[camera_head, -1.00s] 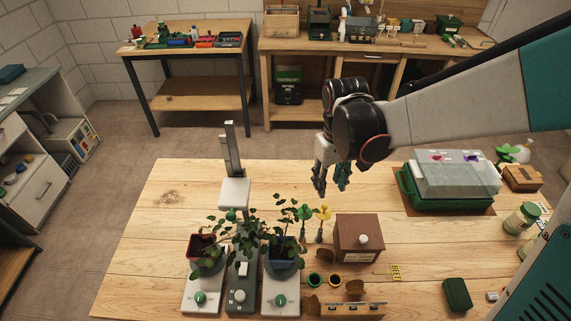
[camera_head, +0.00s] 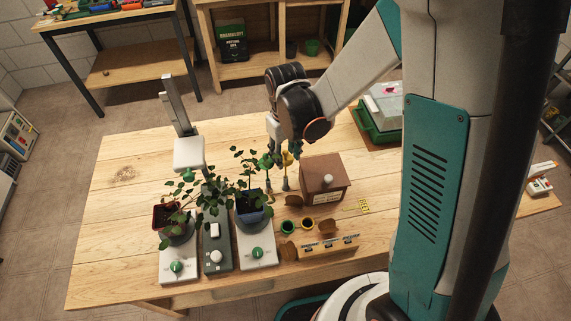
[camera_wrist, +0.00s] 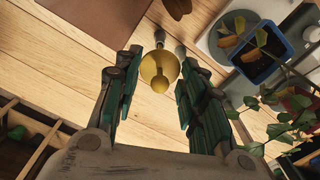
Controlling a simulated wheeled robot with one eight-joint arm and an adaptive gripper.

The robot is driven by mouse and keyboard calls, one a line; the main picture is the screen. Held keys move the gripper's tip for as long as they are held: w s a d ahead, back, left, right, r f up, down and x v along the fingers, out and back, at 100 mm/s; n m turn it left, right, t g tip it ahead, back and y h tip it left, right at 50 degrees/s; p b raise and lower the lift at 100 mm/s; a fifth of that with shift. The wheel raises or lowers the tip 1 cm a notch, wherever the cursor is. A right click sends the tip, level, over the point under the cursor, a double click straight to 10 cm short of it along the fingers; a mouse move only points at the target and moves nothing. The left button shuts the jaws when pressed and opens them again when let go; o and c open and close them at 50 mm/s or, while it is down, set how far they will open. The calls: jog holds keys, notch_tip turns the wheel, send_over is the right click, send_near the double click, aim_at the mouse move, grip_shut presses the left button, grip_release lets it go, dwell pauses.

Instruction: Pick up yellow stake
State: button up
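The yellow stake (camera_head: 287,160) stands among the items at the middle of the wooden table, between a potted plant and a small brown wooden house. Its round yellow head shows in the wrist view (camera_wrist: 160,68). My gripper (camera_head: 281,148) is over it and pointing down. In the wrist view my two fingers are spread wide, one on each side of the yellow head, with a gap on both sides. A green stake (camera_head: 266,161) stands just left of it in the head view. The lower part of the yellow stake is hard to make out.
The potted plant in the blue pot (camera_head: 252,206) is close on the left, its leaves near my gripper. The brown house (camera_head: 325,178) is close on the right. Small round pots (camera_head: 307,224) lie in front. The table's left and back parts are clear.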

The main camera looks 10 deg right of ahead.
jog(key=c, duration=0.9)
jog(key=shift+r, duration=0.1)
